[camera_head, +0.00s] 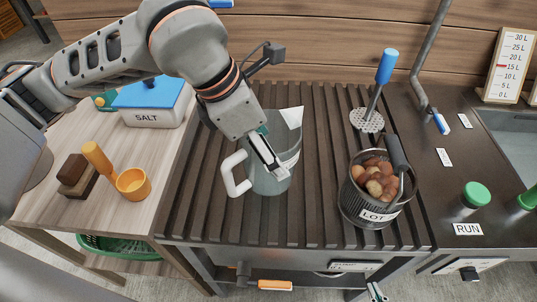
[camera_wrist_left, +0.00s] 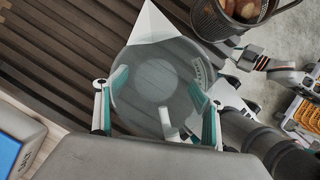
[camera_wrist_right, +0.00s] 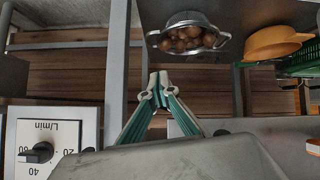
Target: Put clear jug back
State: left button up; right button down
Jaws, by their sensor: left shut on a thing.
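The clear jug (camera_head: 273,182), with a white handle and pointed spout, is upright over the slatted worktop in the head view. I cannot tell whether its base touches the slats. My left gripper (camera_head: 268,152) reaches down to its rim and is shut on it. In the left wrist view, the jug (camera_wrist_left: 155,80) is between the two teal-padded fingers (camera_wrist_left: 158,115). My right gripper (camera_head: 377,291) shows only at the bottom edge of the head view. In the right wrist view its fingertips (camera_wrist_right: 159,80) are together with nothing between them.
A SALT box (camera_head: 152,108) and orange scoop (camera_head: 133,184) are on the left table. A metal colander (camera_wrist_right: 188,22) of chestnuts shows in the right wrist view.

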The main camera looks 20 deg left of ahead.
pick_arm(q)
jog(key=shift+f, duration=1.5)
jog(key=o, duration=2.1)
jog(key=shift+c, duration=0.2)
jog(key=shift+p+v, duration=0.85)
jog(key=shift+v, duration=5.2)
